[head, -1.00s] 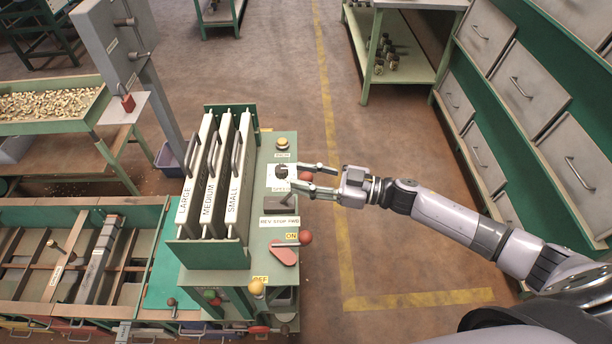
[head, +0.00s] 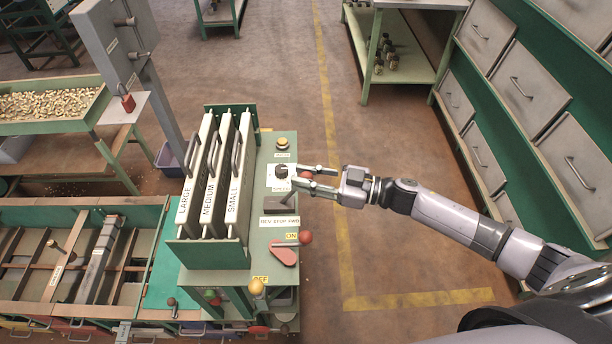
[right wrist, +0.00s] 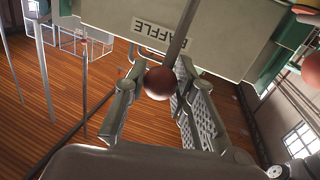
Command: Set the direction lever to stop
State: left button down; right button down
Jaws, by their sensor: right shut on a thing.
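The direction lever has a red-brown ball knob (head: 306,176) on a thin rod. It rises from a dark block (head: 278,207) on the machine's panel, behind the label REV STOP FWD (head: 279,221). The rod leans up and to the right in the head view; I cannot tell which position it is in. My right gripper (head: 302,178) is shut on the knob, with a finger on either side. The right wrist view shows the knob (right wrist: 160,82) between the fingers, its rod running up past a BAFFLE label. My left gripper is not in view.
A red-knobbed ON/OFF lever (head: 305,238) is nearer on the panel, with a yellow knob (head: 256,286) below. A dark SPEED knob (head: 282,171) and a yellow button (head: 283,143) lie beyond. Size plates (head: 213,180) stand at left. The floor at right is open.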

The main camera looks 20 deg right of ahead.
jog(key=shift+a+r, duration=0.25)
jog(key=shift+r, duration=0.05)
jog(key=shift+w+a+r+p, duration=0.15)
jog(key=shift+a+r+p, duration=0.15)
jog(key=shift+p, duration=0.15)
jog(key=shift+w+a+r+p, duration=0.15)
jog(key=shift+a+r+p, duration=0.05)
jog(key=shift+a+p, duration=0.2)
jog(key=shift+w+a+r+p, duration=0.1)
jog(key=shift+a+r+p, duration=0.15)
jog(key=shift+a, duration=0.2)
jog(key=shift+w+a+r+p, duration=0.15)
jog(key=shift+a+p, duration=0.1)
jog(key=shift+a, duration=0.3)
jog(key=shift+w+a+p, duration=0.15)
jog(key=shift+a+p, duration=0.05)
jog(key=shift+a, duration=0.3)
jog(key=shift+w+a, duration=0.25)
jog(key=shift+a, duration=0.6)
jog(key=c, duration=1.3)
grip_release()
jog(key=shift+f, duration=0.2)
jog(key=shift+d+f, duration=0.1)
jog(key=shift+d, duration=0.1)
